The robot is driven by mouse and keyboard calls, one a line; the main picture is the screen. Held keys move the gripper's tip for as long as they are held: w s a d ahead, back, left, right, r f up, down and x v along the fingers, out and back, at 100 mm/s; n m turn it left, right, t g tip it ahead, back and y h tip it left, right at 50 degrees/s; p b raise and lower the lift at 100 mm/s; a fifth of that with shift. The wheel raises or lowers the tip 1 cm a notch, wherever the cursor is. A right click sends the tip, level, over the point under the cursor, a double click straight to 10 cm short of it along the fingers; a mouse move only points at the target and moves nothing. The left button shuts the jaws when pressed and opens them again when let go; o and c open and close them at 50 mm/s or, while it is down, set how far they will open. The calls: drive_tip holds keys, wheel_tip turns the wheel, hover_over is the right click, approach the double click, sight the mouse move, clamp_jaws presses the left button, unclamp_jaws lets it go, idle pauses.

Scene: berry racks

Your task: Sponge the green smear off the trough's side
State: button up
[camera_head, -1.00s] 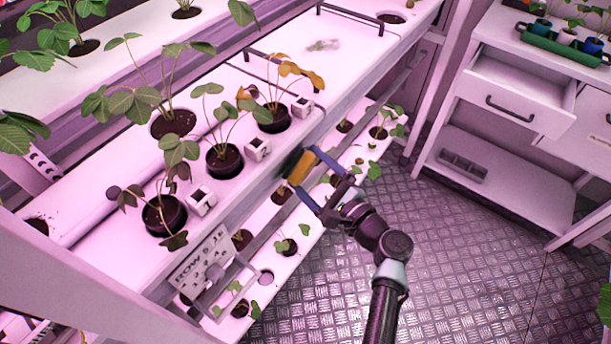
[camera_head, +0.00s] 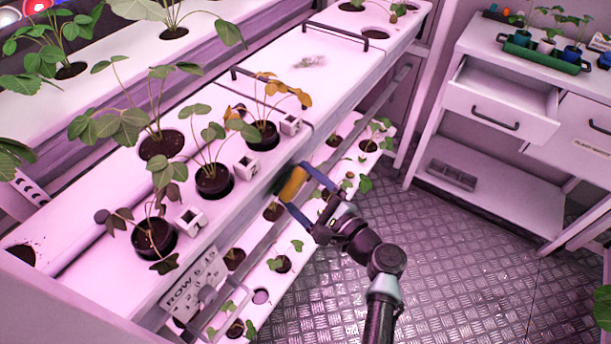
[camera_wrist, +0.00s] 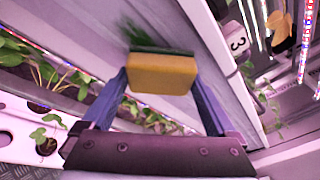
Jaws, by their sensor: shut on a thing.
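My gripper (camera_head: 295,187) is shut on a yellow sponge (camera_head: 293,182) with a dark green layer, held between two blue fingers. The sponge is at the front side of the white trough (camera_head: 345,98), below its top edge. In the wrist view, the sponge (camera_wrist: 163,75) spans between the fingers, its green layer facing the trough side (camera_wrist: 185,25). A dark green smear (camera_wrist: 138,36) shows on that side just beyond the sponge, which hides part of it. I cannot tell whether the sponge touches the wall.
Potted plants (camera_head: 213,180) and white numbered blocks (camera_head: 247,165) line the trough top, which also bears a faint greyish-green patch (camera_head: 310,62). A lower planted row (camera_head: 283,264) runs beneath. A cabinet with an open drawer (camera_head: 500,105) stands right; the metal floor (camera_head: 450,260) between is clear.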

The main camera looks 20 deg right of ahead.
drive_tip(key=s+a+p, duration=0.2)
drive_tip(key=s+a, duration=0.2)
drive_tip(key=a, duration=0.2)
drive_tip(key=shift+p, duration=0.3)
idle(0.3)
drive_tip(key=s+d+f, duration=0.1)
drive_tip(key=s+d, duration=0.2)
drive_tip(key=s, duration=0.1)
drive_tip(key=shift+s+d+f+b, duration=0.2)
drive_tip(key=shift+s+b, duration=0.1)
drive_tip(key=shift+s, duration=0.1)
idle(0.3)
drive_tip(key=shift+s+d+f, duration=0.2)
drive_tip(key=shift+s+d, duration=0.2)
drive_tip(key=shift+s, duration=0.2)
drive_tip(key=shift+s+d+f, duration=0.15)
drive_tip(key=shift+s+d, duration=0.25)
drive_tip(key=shift+s, duration=0.2)
